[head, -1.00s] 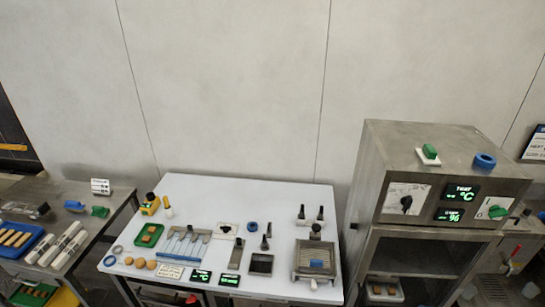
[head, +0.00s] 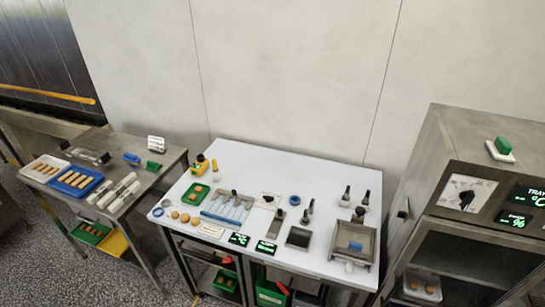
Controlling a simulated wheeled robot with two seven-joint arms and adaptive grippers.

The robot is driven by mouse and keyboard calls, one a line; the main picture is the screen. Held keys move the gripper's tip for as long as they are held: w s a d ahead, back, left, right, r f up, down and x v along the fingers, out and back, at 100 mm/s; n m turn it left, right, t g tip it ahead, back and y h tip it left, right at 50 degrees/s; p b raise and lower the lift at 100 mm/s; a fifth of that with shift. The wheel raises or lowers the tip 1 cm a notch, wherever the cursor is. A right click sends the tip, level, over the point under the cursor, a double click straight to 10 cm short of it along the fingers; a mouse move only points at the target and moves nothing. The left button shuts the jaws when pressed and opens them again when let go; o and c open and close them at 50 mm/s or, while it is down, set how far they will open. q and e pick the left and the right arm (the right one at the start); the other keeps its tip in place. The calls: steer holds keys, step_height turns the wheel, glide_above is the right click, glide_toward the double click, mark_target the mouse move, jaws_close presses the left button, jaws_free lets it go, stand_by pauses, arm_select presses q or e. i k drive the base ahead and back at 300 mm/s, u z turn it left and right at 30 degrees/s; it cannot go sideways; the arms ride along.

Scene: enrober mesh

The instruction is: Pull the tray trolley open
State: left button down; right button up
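I cannot clearly make out a tray trolley in the head view. At the right stands a steel cabinet (head: 425,180) with a dial, green-lit displays, one beginning "TRAY", and a dark front opening. A small light tray with brown pieces (head: 423,287) shows low inside it. Below the white-topped table (head: 310,170), shelves hold a green tray (head: 226,281) and a green box (head: 270,294). Neither of my grippers is in view.
Tools, small trays and a steel pan unit (head: 352,243) cover much of the white table. A steel side table (head: 165,180) on the left carries a blue tray (head: 78,181) and white rolls. Speckled floor (head: 105,272) lies open at the lower left.

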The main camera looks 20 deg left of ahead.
mark_target(226, 254)
steer(key=u, duration=1.45)
